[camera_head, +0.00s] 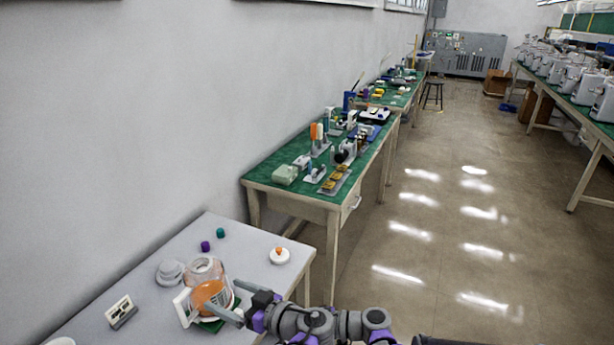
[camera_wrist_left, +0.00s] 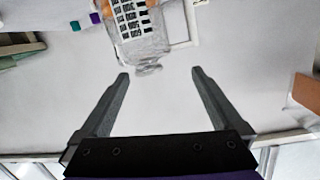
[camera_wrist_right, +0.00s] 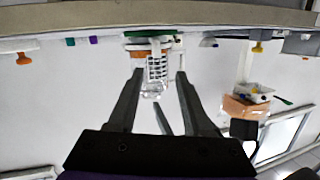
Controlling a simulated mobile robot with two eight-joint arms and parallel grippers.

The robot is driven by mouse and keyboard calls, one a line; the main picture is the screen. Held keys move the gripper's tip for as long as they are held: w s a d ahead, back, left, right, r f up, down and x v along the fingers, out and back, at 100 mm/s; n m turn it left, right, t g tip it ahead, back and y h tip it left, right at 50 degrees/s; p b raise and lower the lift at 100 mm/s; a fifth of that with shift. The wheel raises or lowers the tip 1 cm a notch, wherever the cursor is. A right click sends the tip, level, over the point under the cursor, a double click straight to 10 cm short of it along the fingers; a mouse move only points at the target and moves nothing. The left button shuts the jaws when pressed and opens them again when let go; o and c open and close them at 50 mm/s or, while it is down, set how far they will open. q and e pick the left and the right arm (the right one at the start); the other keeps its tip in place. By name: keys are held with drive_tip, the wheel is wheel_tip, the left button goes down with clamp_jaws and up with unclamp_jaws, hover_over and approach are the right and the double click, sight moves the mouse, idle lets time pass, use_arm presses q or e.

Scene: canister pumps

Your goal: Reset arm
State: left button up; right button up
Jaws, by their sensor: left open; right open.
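A clear canister (camera_head: 206,268) with orange inside and a printed label stands on the grey table (camera_head: 240,232). A white frame (camera_head: 182,308) is at its left side. My right gripper (camera_wrist_right: 160,73) is open in the right wrist view. The canister (camera_wrist_right: 154,86) shows between its fingers, and I see no grip on it. A grey prong also shows between these fingers.
A white disc with an orange knob (camera_head: 279,256), purple cap (camera_head: 205,246), teal cap (camera_head: 220,233), grey round parts (camera_head: 170,272) and a small sign (camera_head: 121,311) are on the same table. A cluttered green table (camera_head: 262,181) stands behind. The floor on the right is clear.

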use_arm(q)
drive_tip(key=s+a+f+m+g+h+p, duration=0.25)
drive_tip(key=s+a+m+h, duration=0.3)
drive_tip(key=s, duration=0.65)
drive_tip(key=s+d+m+h+p, duration=0.4)
drive_tip(key=s+h, duration=0.4)
drive_tip(key=s, duration=0.3)
drive_tip(key=shift+d+m+h, duration=0.35)
drive_tip(key=shift+d, duration=0.15)
use_arm(e)
drive_tip(key=s+d+r+m+t+h, duration=0.1)
drive_tip(key=s+d+r+m+h, duration=0.3)
drive_tip(key=s+d+m+h, duration=0.3)
drive_tip(key=s+d+r+m+t+h, duration=0.1)
drive_tip(key=s+d+r+m+h, duration=0.3)
drive_tip(key=s+d, duration=1.2)
drive_tip(key=s+m+h, duration=0.1)
drive_tip(key=m+h, duration=0.2)
drive_tip(key=h, duration=0.2)
drive_tip(key=shift+r, duration=0.25)
